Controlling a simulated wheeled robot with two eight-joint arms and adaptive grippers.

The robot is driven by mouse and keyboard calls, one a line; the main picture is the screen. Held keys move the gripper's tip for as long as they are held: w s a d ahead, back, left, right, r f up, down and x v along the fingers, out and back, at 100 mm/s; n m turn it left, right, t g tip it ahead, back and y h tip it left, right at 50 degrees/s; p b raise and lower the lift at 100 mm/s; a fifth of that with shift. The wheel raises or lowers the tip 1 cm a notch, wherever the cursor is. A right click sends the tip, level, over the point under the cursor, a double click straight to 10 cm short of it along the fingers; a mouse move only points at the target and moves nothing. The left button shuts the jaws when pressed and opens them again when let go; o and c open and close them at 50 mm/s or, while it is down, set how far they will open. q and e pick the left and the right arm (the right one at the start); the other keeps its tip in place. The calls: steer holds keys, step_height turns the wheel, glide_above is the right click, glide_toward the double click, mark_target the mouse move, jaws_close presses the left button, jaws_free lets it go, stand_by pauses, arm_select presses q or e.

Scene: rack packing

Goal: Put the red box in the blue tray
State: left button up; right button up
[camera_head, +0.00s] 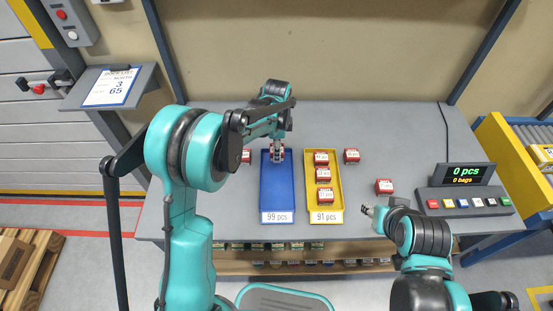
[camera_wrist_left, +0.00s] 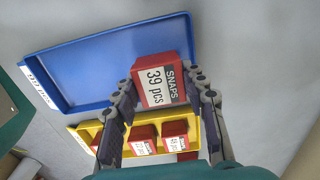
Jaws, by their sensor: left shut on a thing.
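My left gripper (camera_head: 277,154) is shut on a red box (camera_wrist_left: 163,78) with a white and black label reading "SNAPS 39 pcs". The box is gripped between both fingers and is small and partly hidden in the head view. In the head view the gripper is over the far end of the blue tray (camera_head: 276,190), whose card reads 99 pcs. The tray also shows in the left wrist view (camera_wrist_left: 95,72), and its visible floor is bare. I cannot tell whether the box touches the tray. My right gripper (camera_head: 368,210) is near the table's front edge, its opening too small to tell.
A yellow tray (camera_head: 335,213) right of the blue one holds three red boxes. Other red boxes stand left of the blue tray (camera_head: 246,156), right of the yellow tray (camera_head: 351,156) and farther right (camera_head: 384,187). A button console (camera_head: 463,202) is at the right.

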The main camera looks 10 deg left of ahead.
arm_select(q)
steer(key=shift+f+b, duration=0.85)
steer(key=shift+f, duration=1.15)
steer(key=shift+f, duration=0.1)
steer(key=o, duration=0.9)
